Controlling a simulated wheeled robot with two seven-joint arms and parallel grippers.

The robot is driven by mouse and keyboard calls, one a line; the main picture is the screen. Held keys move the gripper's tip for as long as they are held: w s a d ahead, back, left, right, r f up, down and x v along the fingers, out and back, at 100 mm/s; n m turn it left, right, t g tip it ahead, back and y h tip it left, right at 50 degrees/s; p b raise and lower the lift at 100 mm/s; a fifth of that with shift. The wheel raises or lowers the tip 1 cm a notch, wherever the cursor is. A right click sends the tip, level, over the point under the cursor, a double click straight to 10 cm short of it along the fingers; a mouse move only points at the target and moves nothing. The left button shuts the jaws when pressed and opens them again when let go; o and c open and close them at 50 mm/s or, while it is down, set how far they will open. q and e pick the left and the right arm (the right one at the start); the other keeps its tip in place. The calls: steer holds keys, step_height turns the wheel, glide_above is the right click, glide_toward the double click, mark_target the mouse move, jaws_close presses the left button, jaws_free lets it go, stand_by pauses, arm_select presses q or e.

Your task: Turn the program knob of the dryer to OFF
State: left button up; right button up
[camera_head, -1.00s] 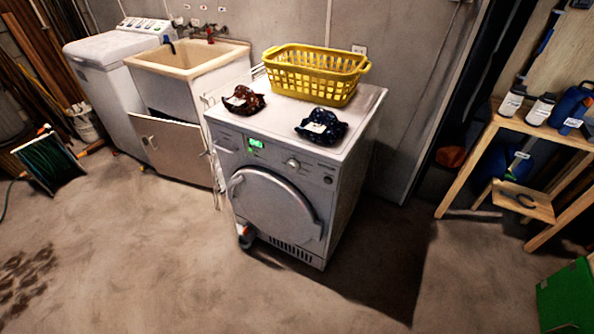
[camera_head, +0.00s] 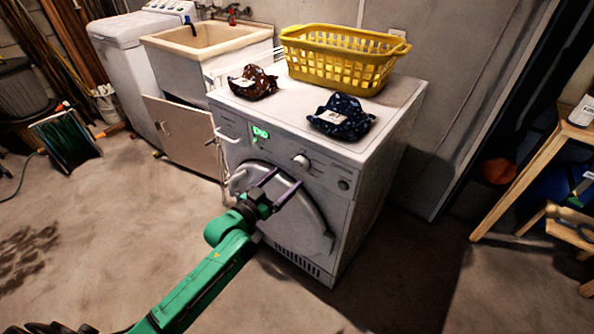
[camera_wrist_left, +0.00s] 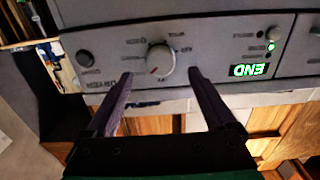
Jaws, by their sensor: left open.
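The white dryer (camera_head: 350,215) stands in the middle of the head view. Its round white program knob (camera_head: 301,161) is on the front panel, right of the green lit display (camera_head: 260,132). My left gripper (camera_head: 282,182) is open and empty, in front of the dryer, below and left of the knob in the head view. In the wrist view its fingers (camera_wrist_left: 160,74) do not appear to touch the knob. My right gripper is not seen.
A yellow basket (camera_head: 340,60), a brown patterned cloth (camera_head: 254,83) and a dark blue patterned cloth (camera_head: 341,117) are on the dryer top. A sink (camera_head: 205,45) stands to the left, a wooden shelf (camera_head: 525,170) to the right. Floor in front is clear.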

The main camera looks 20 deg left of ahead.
mark_target(299, 167)
arm_select(q)
steer(key=x, duration=0.5)
steer(key=shift+w+d, duration=0.1)
steer(key=shift+w, duration=0.25)
steer(key=c, duration=1.4)
steer(key=shift+o, duration=0.2)
steer(key=shift+n, duration=0.9)
steer(key=n, duration=0.3)
steer(key=shift+p, duration=0.35)
steer(key=n, duration=0.5)
steer(key=shift+s, duration=0.1)
